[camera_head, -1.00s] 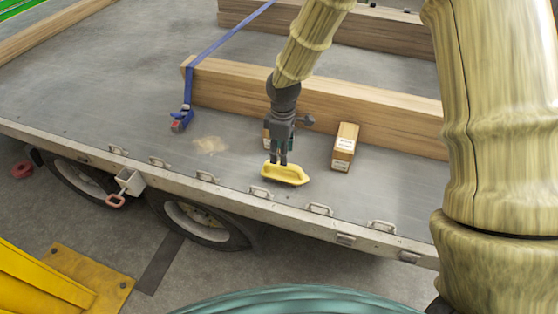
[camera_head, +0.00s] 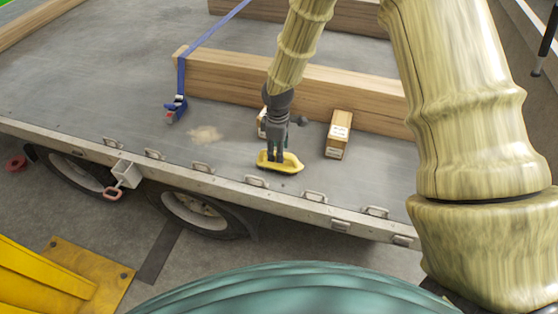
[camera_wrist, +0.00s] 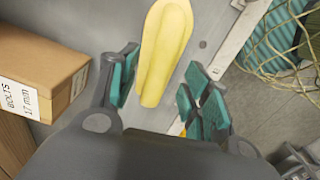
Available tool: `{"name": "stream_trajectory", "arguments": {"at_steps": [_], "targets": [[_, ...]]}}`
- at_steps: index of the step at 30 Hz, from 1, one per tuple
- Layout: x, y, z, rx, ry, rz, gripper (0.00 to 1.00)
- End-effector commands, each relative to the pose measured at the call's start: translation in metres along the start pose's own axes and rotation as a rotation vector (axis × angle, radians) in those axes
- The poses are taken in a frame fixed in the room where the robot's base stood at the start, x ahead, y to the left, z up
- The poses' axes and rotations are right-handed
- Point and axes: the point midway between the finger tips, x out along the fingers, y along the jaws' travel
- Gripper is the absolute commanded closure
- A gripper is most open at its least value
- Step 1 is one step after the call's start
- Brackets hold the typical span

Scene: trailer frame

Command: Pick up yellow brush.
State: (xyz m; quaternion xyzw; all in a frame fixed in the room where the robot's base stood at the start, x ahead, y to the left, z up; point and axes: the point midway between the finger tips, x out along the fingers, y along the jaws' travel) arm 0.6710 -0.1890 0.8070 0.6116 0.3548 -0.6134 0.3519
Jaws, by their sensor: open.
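The yellow brush (camera_head: 280,163) lies on the grey trailer bed (camera_head: 110,90) near its front edge. In the wrist view the yellow brush (camera_wrist: 163,50) runs away from me, its near end between the two teal-padded fingers. My gripper (camera_head: 277,156) is right at the brush, pointing down. In the wrist view my gripper (camera_wrist: 160,92) is open, with a gap on each side of the brush. Whether a finger touches it is not clear. The brush's underside is hidden.
A small cardboard box (camera_head: 338,135) stands right of my gripper, and a bolts box (camera_wrist: 40,70) is close by in the wrist view. A long wooden beam (camera_head: 230,85) lies behind. A blue strap (camera_head: 175,105) lies left. Metal loops (camera_head: 316,196) line the bed's edge.

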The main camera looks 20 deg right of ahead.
Motion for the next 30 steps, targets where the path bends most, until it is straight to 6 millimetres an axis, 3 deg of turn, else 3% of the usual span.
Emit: {"name": "stream_trajectory", "arguments": {"at_steps": [9,19,27,30], "targets": [[0.028,0.002,0.003,-0.001,-0.001,-0.001,0.52],[0.031,0.002,0.003,0.0,0.0,0.0,0.52],[0.031,0.002,0.003,0.0,0.0,0.0,1.0],[0.031,0.002,0.003,0.0,0.0,0.0,1.0]]}}
